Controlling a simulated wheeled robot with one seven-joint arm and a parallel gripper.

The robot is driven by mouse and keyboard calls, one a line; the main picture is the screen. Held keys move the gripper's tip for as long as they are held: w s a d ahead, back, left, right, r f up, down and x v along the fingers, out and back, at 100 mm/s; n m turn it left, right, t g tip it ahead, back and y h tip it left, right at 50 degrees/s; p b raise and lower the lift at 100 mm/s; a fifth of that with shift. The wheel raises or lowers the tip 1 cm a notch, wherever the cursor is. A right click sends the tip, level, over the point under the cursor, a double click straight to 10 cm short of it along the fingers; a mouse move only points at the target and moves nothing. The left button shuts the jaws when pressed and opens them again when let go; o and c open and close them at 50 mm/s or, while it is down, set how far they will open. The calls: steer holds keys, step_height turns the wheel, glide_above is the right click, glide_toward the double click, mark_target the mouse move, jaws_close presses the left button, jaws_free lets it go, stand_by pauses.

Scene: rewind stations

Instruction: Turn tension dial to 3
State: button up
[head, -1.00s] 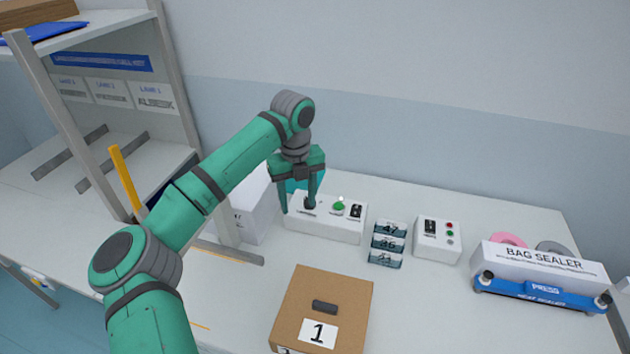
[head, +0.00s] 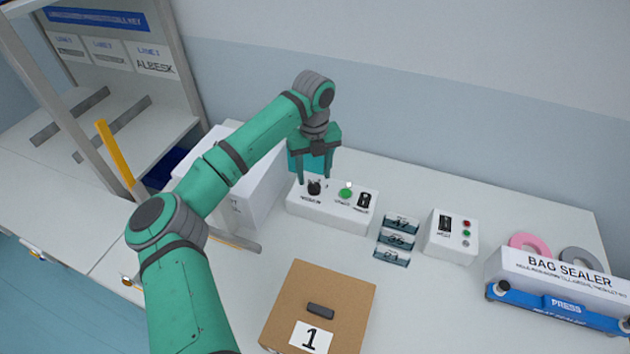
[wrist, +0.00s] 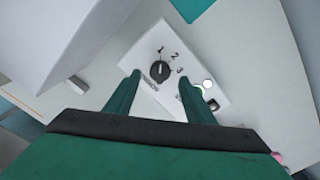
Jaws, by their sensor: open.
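The tension dial is a black round knob (head: 314,188) on the white control box (head: 330,213) at the back of the table. In the wrist view the knob (wrist: 159,71) has the marks 1, 2 and 3 around its upper and right side. Its pale pointer line looks turned up toward the 1, though it is small. My gripper (head: 315,179) is open and empty, pointing down just above the dial. In the wrist view its fingers (wrist: 159,77) lie either side of the knob, apart from it. The label below the knob is partly unreadable.
A green button (head: 345,193) and a black switch (head: 363,200) share the box. A white block (head: 248,190) stands close on the left. Small cards (head: 396,240), a second control box (head: 450,237) and a bag sealer (head: 560,275) are to the right. A cardboard box (head: 335,290) is in front.

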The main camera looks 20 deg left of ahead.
mark_target(314, 185)
steer(key=shift+f, duration=2.1)
steer(key=c, duration=1.1)
steer(key=shift+o, duration=0.2)
